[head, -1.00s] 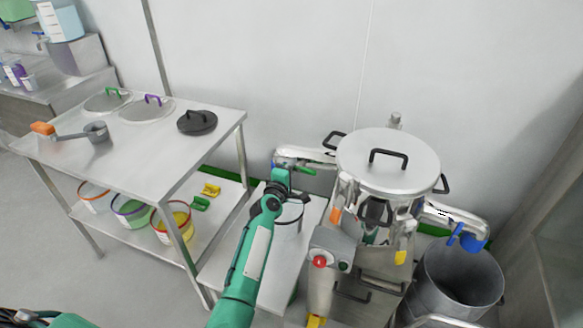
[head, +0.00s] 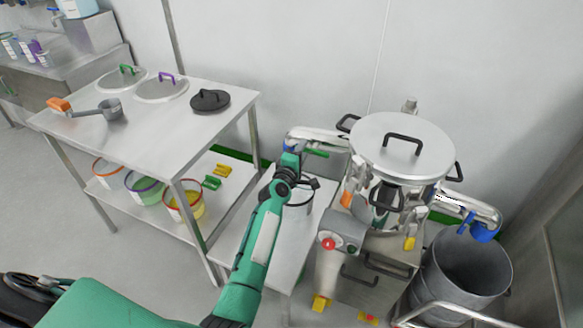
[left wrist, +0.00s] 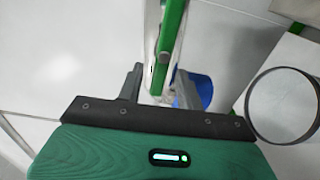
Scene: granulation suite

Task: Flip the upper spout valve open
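The steel vessel (head: 365,160) has a lid with a black handle. A pale spout (head: 318,134) runs out from its left side, with a green lever (head: 316,153) under it. Another spout (head: 470,208) with a blue part at its end reaches right, lower in the picture. My left gripper (head: 290,160) is at the outer end of the left spout. In the left wrist view its fingers (left wrist: 159,88) are apart, with the end of the green lever (left wrist: 165,45) between them; contact cannot be told. A blue part (left wrist: 195,91) shows behind the right finger. My right gripper is out of view.
A low steel table (head: 255,243) with a steel pot (head: 299,200) stands under the left spout. A steel bin (head: 458,275) stands under the right spout. A control box (head: 342,235) with a red button is in front of the vessel. A two-tier table (head: 160,125) is at left.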

